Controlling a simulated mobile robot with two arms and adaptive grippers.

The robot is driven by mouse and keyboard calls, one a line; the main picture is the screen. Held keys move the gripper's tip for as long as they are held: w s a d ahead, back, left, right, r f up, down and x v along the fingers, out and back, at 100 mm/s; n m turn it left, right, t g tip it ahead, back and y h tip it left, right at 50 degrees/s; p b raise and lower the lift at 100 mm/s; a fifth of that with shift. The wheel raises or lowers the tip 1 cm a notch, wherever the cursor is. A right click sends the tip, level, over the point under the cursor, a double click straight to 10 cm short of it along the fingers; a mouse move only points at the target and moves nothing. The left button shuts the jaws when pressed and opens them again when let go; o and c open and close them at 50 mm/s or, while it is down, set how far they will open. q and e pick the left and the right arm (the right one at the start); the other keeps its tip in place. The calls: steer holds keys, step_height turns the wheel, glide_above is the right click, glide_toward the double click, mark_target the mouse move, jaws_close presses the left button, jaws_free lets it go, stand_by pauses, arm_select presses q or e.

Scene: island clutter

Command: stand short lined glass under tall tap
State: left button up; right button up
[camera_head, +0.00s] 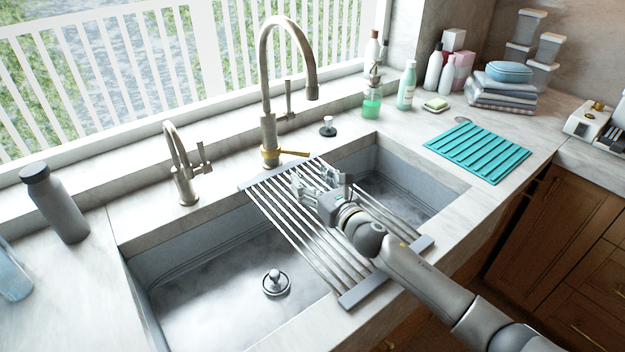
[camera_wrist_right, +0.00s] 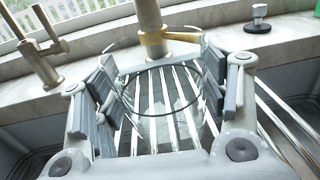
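The clear short lined glass (camera_wrist_right: 166,104) is between the two fingers of my right gripper (camera_wrist_right: 162,84), with a dark line around it; the pads appear to touch its sides. In the head view my right gripper (camera_head: 322,184) is over the slatted rack (camera_head: 318,246), below and in front of the tall tap (camera_head: 268,85). The glass is faint there, and I cannot tell whether its base touches the slats. The tap's spout end (camera_head: 312,92) is well above the gripper. My left gripper is not in view.
A short tap (camera_head: 183,170) stands left of the tall one. The sink (camera_head: 215,285) lies open left of the rack. A grey bottle (camera_head: 56,205) is at far left. Soap bottles (camera_head: 372,100) and a teal mat (camera_head: 478,152) are on the right counter.

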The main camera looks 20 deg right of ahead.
steer(key=o, duration=0.3)
steer(key=shift+o, duration=0.2)
steer(key=v, duration=1.2)
